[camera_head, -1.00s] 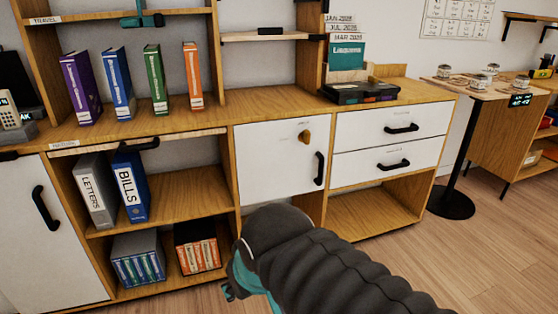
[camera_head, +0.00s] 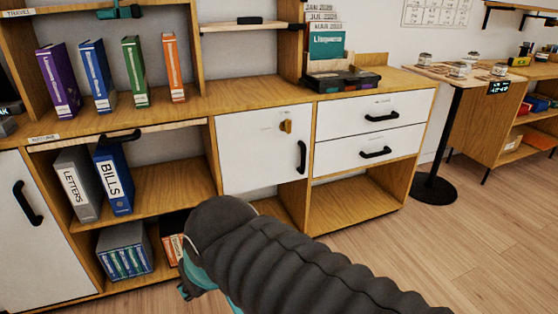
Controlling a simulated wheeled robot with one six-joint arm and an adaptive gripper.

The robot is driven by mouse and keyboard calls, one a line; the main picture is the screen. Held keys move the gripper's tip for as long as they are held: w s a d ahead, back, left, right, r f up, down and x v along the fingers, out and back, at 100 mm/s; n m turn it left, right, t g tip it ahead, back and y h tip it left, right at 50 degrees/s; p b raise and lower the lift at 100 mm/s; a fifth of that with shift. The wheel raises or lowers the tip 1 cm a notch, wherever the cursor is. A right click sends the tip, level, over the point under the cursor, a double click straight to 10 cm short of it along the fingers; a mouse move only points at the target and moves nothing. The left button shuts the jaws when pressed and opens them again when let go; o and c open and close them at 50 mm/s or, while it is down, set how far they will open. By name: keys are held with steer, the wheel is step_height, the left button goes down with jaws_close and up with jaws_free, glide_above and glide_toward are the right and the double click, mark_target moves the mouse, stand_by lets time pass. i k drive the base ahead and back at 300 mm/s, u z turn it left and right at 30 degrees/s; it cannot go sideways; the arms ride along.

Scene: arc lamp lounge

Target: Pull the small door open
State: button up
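The small white door (camera_head: 258,151) sits in the middle of the wooden cabinet and looks shut. A black vertical handle (camera_head: 302,157) is on its right side, and a small brass-coloured piece (camera_head: 286,126) is near its upper right. My arm comes in from the lower right, covered in a dark ribbed sleeve. My gripper (camera_head: 186,289) shows only in part, below and left of the door and apart from it. Its fingers are mostly hidden behind the arm, so I cannot tell whether it is open or shut.
Two white drawers (camera_head: 368,132) with black handles are right of the door, above an open compartment (camera_head: 352,204). A larger white door (camera_head: 40,235) is at far left. Binders (camera_head: 112,180) stand on the left shelves. A round-based stand (camera_head: 434,189) is at right. Floor (camera_head: 470,240) is clear at lower right.

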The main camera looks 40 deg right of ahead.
mark_target(256, 151)
steer(key=u, duration=0.15)
steer(key=k, duration=0.55)
steer(key=z, duration=0.9)
steer(key=i, duration=0.5)
steer(key=z, duration=0.05)
